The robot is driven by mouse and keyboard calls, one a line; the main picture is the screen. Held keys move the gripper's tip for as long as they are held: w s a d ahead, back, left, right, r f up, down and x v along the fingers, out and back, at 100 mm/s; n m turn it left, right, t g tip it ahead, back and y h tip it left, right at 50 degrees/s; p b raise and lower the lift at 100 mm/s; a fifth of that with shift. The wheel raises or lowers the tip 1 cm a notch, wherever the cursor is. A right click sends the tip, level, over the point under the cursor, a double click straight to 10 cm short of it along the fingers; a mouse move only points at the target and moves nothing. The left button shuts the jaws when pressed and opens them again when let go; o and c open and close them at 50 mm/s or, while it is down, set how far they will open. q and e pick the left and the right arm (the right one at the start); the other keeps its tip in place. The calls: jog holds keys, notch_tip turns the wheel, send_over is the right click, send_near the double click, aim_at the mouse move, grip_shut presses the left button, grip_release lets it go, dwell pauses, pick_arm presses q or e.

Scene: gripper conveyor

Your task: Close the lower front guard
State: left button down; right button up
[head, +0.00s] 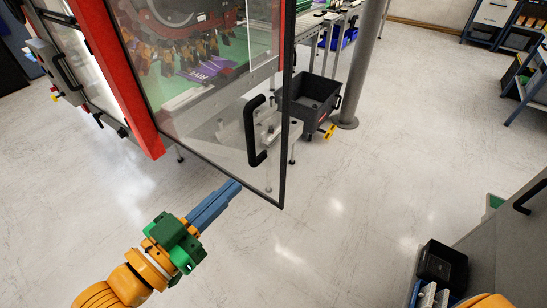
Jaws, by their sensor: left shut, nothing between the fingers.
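The lower front guard (205,107) is a clear panel with a dark edge frame. It stands swung out from the red-framed machine, with its free edge toward the right. A black bar handle (253,130) sits near that free edge. My left gripper (236,184) has green and blue parts on an orange arm. Its blue fingers are shut with nothing between them. The fingertips are at the panel's lower edge in the picture, left of and below the handle; I cannot tell if they touch it. My right gripper is not in view; only a bit of orange arm shows at the bottom right.
The floor between is clear.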

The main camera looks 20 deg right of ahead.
aim_at(283, 138)
pick_arm(q)
jog(key=p+x, duration=0.2)
jog(key=x, duration=1.1)
jog(key=shift+w+p, duration=0.2)
jog(key=shift+p, duration=0.1)
jog(key=shift+w+d, duration=0.1)
